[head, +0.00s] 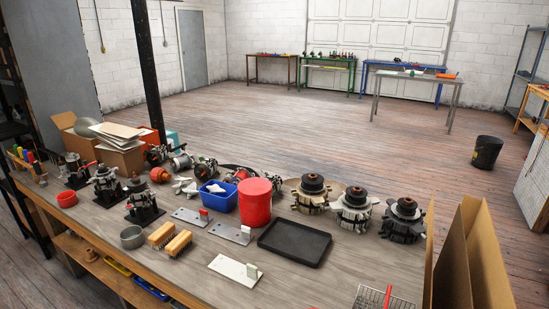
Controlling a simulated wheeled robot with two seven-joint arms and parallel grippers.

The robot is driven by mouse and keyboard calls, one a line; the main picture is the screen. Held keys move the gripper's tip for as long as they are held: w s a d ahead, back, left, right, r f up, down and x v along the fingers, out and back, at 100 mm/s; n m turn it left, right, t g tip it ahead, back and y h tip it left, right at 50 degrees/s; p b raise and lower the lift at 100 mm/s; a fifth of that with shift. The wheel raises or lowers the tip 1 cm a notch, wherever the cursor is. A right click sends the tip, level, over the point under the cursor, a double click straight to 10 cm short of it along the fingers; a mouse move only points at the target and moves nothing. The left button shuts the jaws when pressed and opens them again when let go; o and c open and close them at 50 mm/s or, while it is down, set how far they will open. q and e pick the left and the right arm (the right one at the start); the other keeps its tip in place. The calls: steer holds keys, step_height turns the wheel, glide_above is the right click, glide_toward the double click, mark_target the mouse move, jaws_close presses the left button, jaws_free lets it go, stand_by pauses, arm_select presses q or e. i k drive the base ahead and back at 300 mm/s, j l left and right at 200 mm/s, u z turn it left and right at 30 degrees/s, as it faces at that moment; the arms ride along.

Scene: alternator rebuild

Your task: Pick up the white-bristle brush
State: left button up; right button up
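Two brushes with yellow-brown wooden backs lie side by side on the near part of the workbench, the left one (161,234) and the right one (178,243). Their wooden backs face up and the bristles point down. The bristles show only as a thin strip, so I cannot tell which brush has the white ones. Neither of my grippers is in the head view. Nothing is seen touching the brushes.
A grey metal bowl (132,237) stands close left of the brushes. White plates (235,270), a black tray (294,244), a red canister (254,203) and a blue bin (217,203) lie to the right. Alternators (353,211) stand behind. Cardboard (470,262) rises at the right edge.

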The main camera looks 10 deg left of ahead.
mark_target(157, 238)
steer(key=i+j+z, duration=0.2)
steer(key=j+z, duration=0.15)
steer(key=j, duration=0.75)
steer(key=j+z, duration=0.3)
steer(key=j, duration=0.85)
steer(key=i, duration=0.05)
